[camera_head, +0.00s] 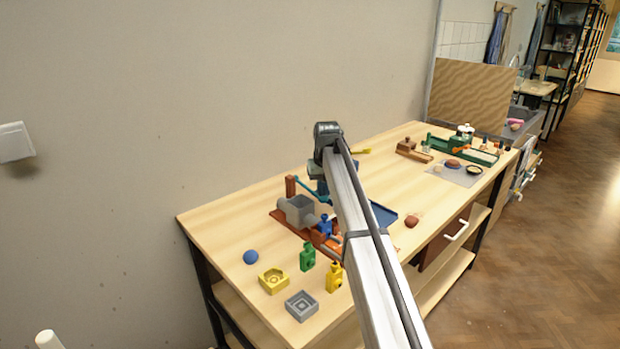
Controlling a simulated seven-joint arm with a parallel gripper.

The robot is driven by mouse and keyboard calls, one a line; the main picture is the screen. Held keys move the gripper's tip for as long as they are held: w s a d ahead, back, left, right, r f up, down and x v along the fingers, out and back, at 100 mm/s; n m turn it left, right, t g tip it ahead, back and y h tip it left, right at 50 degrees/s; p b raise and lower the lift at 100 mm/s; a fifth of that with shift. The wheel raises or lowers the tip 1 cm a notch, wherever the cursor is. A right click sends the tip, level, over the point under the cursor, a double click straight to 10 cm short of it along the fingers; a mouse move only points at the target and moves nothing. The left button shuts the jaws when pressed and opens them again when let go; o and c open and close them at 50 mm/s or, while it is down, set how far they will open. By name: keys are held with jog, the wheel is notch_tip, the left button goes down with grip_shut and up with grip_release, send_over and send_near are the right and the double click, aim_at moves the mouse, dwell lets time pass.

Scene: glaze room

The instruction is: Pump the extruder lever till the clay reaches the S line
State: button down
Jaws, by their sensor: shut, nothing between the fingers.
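The extruder stands on the wooden table on a red-brown base (283,218). The teal lever (307,187) slants down rightward from the post. My gripper (322,190) points down at the lever's right end, shut and empty; its fingertips are small and partly hidden by my arm. I cannot tell whether it touches the lever. My arm covers the area right of the extruder's front. The clay in the extruder and the S line cannot be made out.
Behind my arm are a blue tray (382,214) and a brown lump (411,221). A green device (462,149) stands at the far end.

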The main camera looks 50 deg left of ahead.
jog(key=a+v, duration=0.1)
jog(key=v, duration=0.7)
jog(key=shift+w+a+r, duration=0.2)
jog(key=shift+w+a, duration=0.05)
jog(key=shift+w, duration=0.15)
jog(key=shift+r, duration=0.1)
dwell(0.5)
jog(key=v, duration=0.4)
jog(key=shift+w+a+r, duration=0.2)
jog(key=shift+a+r, duration=0.15)
jog(key=shift+r, duration=0.1)
dwell(0.4)
